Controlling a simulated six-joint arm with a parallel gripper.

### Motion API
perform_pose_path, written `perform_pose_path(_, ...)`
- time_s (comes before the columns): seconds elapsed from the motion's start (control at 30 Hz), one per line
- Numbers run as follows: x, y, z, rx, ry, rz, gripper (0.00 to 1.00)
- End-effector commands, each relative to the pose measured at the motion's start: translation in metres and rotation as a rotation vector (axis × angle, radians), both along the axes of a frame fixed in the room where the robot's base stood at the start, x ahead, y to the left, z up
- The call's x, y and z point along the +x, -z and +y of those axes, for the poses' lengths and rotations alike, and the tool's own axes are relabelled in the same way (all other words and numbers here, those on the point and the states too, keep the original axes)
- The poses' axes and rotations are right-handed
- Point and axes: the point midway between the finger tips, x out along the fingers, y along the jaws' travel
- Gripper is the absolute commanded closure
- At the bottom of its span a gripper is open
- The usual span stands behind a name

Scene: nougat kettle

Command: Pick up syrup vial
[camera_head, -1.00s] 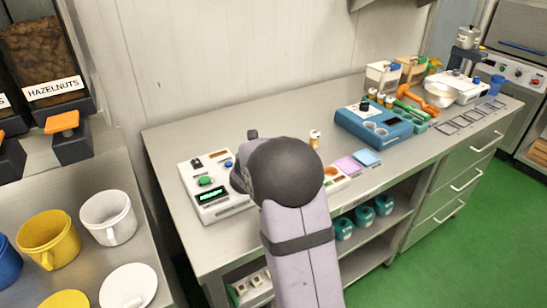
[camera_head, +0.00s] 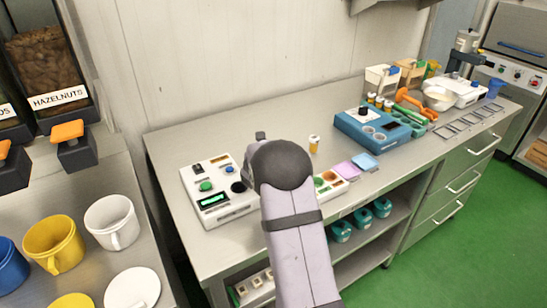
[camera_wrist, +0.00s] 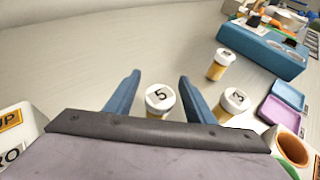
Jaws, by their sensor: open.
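Three amber vials with white caps show in the wrist view. One marked 5 (camera_wrist: 159,100) stands upright between the two blue fingers of my gripper (camera_wrist: 160,76), which is open. I cannot tell how deep the fingers reach around it. One marked 3 (camera_wrist: 232,104) stands just outside the right finger, its lower part partly hidden. A third vial (camera_wrist: 218,64) stands farther off to the right. One vial also shows in the head view (camera_head: 313,144), right of my arm. There my arm hides the gripper's fingers. I cannot tell which vial holds syrup.
A white device with a green button (camera_head: 218,196) stands left of my arm. A blue device (camera_head: 372,128) and pink and blue pads stand to the right, with more vials behind. The counter behind my gripper is clear.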

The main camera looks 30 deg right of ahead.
Motion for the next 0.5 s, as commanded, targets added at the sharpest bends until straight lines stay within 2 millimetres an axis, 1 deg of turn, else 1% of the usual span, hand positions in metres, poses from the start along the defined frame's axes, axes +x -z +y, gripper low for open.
perform_pose_path(0.1,0.0028,0.0016,-0.0031,0.000,0.000,0.000,0.51)
perform_pose_path(0.33,0.0031,0.0021,-0.0032,0.000,0.000,0.000,0.51)
perform_pose_path(0.37,0.0031,0.0020,-0.0031,0.000,0.000,0.000,0.58)
perform_pose_path(0.4,0.0031,0.0020,-0.0031,0.000,0.000,0.000,0.68)
perform_pose_path(0.47,0.0031,0.0019,-0.0030,0.000,0.000,0.000,0.82)
perform_pose_path(0.5,0.0031,0.0019,-0.0030,-0.001,0.000,0.001,0.91)
